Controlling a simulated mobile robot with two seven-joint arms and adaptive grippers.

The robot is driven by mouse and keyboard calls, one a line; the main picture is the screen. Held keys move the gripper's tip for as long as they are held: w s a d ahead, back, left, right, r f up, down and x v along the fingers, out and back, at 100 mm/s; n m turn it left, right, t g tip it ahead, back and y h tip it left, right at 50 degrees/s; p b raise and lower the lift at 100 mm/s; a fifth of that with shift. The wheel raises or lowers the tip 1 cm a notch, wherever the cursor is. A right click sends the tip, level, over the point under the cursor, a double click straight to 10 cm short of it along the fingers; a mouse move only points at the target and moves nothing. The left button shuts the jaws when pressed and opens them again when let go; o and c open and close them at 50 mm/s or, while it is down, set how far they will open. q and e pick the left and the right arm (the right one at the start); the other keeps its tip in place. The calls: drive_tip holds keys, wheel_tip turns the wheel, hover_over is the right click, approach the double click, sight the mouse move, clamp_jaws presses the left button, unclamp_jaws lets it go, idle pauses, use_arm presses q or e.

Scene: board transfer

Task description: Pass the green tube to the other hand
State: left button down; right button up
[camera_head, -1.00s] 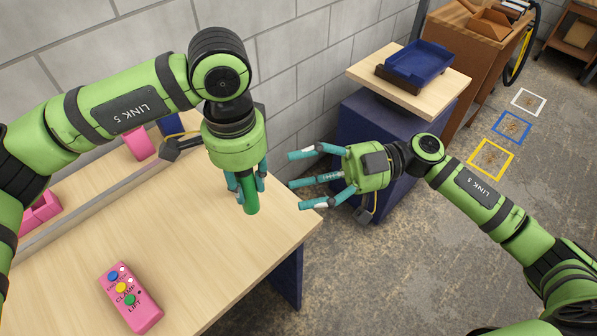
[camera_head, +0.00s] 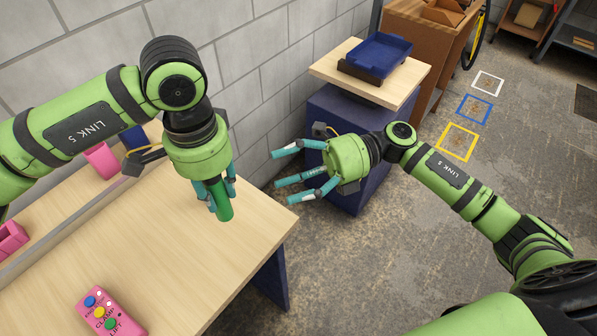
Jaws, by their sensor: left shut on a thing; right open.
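The green tube (camera_head: 220,199) is held upright, slightly tilted, in my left gripper (camera_head: 221,194), over the right part of the wooden table (camera_head: 168,250). The teal fingers are shut around it, and its lower end sticks out below them. My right gripper (camera_head: 290,174) is open and empty, its teal fingers spread and pointing left toward the tube. It is beyond the table's right edge, with a clear gap between it and the tube. The tube's upper end is hidden by the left gripper's palm.
A pink button box (camera_head: 112,312) lies at the table's front. Pink parts (camera_head: 102,160) are by the wall at the left. A blue tray (camera_head: 380,53) sits on a wood-topped blue cabinet (camera_head: 327,110) behind my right gripper. Coloured floor squares (camera_head: 457,142) lie at the right.

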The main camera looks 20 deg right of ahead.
sight(225, 200)
drive_tip(key=a+n, duration=0.3)
drive_tip(key=n, duration=0.1)
drive_tip(key=a+n, duration=0.7)
drive_tip(key=n, duration=0.1)
drive_tip(key=shift+s+a+f, duration=0.2)
drive_tip(key=shift+f, duration=0.15)
drive_tip(key=c, duration=1.1)
drive_tip(key=shift+s, duration=0.1)
